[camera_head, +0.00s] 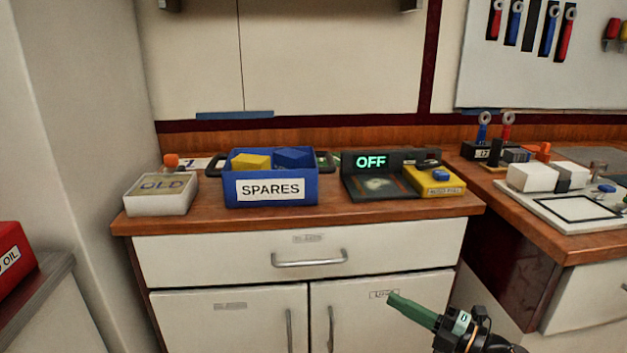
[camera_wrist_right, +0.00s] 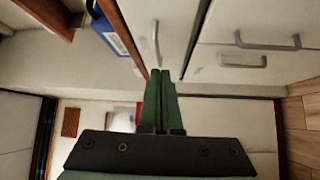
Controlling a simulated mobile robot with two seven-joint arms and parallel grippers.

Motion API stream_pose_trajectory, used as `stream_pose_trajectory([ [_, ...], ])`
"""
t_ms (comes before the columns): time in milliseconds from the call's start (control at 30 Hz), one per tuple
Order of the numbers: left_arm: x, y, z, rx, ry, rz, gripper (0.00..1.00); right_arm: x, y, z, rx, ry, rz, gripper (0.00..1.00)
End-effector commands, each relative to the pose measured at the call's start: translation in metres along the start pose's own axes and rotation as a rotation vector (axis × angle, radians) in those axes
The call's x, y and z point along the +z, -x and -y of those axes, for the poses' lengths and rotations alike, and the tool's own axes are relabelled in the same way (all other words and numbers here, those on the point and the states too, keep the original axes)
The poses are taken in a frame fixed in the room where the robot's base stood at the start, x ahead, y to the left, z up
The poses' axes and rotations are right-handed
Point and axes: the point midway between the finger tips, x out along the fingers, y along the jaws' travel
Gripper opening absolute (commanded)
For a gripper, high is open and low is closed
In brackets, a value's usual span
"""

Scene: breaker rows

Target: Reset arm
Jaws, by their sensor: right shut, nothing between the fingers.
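My right gripper (camera_head: 392,299) has green fingers and is in front of the white cabinet's lower right door, below the counter. In the right wrist view the two green fingers (camera_wrist_right: 161,75) lie side by side, closed, with nothing between them. My left gripper does not show in the head view.
A wooden counter (camera_head: 330,218) carries a white OLD box (camera_head: 160,203), a blue SPARES bin (camera_head: 306,189) with yellow and blue items, a dark device showing OFF (camera_head: 372,161) and a yellow box (camera_head: 445,190). A red container (camera_head: 12,270) stands at left.

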Motion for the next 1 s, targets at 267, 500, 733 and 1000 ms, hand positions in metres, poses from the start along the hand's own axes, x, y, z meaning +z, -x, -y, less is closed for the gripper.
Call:
stream_pose_trajectory([
  [267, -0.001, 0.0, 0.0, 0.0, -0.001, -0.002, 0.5, -0.122, 0.008, -0.013, 0.28, -0.508, 0.071, 0.0],
  [500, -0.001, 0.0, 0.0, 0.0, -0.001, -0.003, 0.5, -0.166, 0.038, -0.037, 0.414, -0.864, 0.171, 0.0],
  [733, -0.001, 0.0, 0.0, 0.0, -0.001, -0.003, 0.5, -0.188, 0.064, -0.057, 0.488, -1.118, 0.248, 0.0],
  [1000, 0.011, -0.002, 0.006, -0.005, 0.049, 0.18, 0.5, -0.178, 0.065, -0.049, 0.399, -1.221, 0.402, 0.0],
])
